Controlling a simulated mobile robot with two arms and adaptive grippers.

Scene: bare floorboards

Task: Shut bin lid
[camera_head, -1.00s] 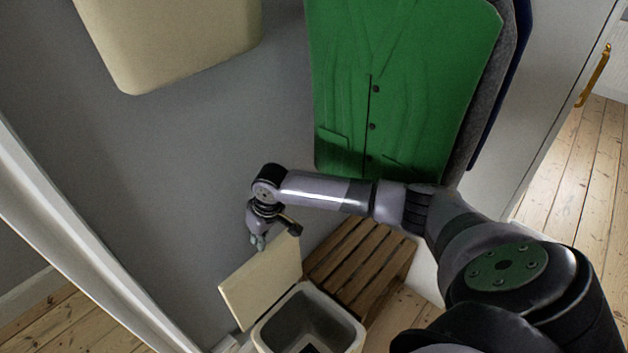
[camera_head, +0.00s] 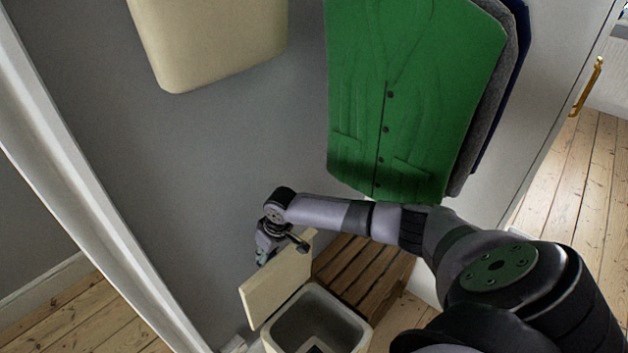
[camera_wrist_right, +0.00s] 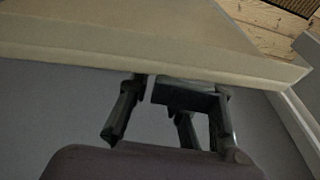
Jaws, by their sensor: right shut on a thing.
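The cream bin (camera_head: 358,326) stands at the bottom of the head view, its grey inside showing and something dark low in it. Its cream lid (camera_head: 276,286) stands open, tilted up on the wall side. My right gripper (camera_head: 262,257) is at the lid's upper edge, on the wall side. In the right wrist view the lid (camera_wrist_right: 150,42) fills the top, and the fingers of the right gripper (camera_wrist_right: 178,100) reach its edge, shut on it. The exact contact is partly hidden. My left gripper is out of view.
A slatted wooden bench (camera_head: 362,272) stands right beside the bin. A green waistcoat (camera_head: 405,100) hangs above it, and a cream box-like thing (camera_head: 210,40) is on the grey wall. A white frame (camera_head: 85,190) runs along the left. Floorboards (camera_head: 570,200) are clear at right.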

